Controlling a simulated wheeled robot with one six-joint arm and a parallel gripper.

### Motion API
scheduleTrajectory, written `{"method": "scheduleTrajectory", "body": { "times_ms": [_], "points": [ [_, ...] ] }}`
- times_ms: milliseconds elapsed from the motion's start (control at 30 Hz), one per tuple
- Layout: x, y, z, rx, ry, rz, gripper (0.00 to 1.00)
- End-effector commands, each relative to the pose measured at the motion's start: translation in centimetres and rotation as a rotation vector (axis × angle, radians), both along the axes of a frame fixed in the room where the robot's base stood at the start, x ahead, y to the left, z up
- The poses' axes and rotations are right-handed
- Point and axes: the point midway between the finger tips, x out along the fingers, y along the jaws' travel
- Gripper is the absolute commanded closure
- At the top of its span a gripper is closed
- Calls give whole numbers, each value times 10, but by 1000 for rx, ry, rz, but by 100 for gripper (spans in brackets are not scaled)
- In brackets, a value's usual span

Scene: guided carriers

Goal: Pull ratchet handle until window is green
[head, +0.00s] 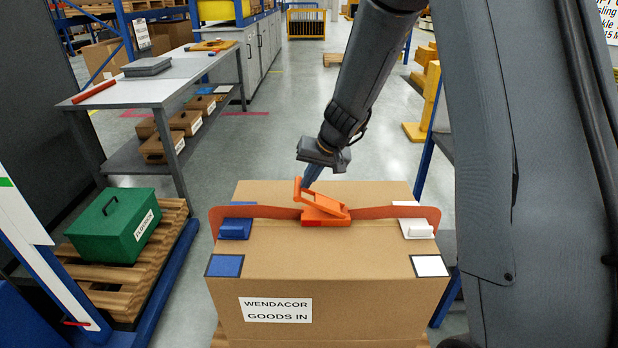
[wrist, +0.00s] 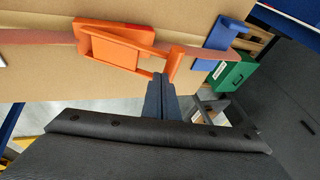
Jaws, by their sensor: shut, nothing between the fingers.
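The orange ratchet (head: 325,217) sits on an orange-red strap (head: 270,212) across the top of a cardboard box (head: 325,258). Its handle (head: 320,197) is tilted up at the left end, with an upright crossbar there. In the wrist view the handle's end bar (wrist: 174,64) is close to my fingertips. A red patch (wrist: 128,28) shows on the ratchet's edge; I cannot tell if it is the window. My gripper (head: 309,182) is shut and empty, just behind the handle's raised end. In the wrist view its blue fingers (wrist: 159,90) point at the bar; contact is unclear.
Blue (head: 236,228) and white (head: 417,228) edge protectors sit under the strap at the box's sides. A green case (head: 112,228) lies on a pallet at left. A grey workbench (head: 160,85) stands behind it. Floor is clear behind the box.

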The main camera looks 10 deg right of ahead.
Motion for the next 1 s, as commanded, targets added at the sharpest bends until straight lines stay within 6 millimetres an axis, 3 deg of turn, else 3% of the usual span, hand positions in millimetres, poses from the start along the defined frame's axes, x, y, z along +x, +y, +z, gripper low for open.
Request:
{"method": "scheduleTrajectory", "body": {
  "times_ms": [267,733,1000],
  "points": [
    [1,9,-5,-67,14,4,100],
    [8,34,-44,-85,13,2,100],
    [8,39,-51,-85,14,2,100]
  ]
}}
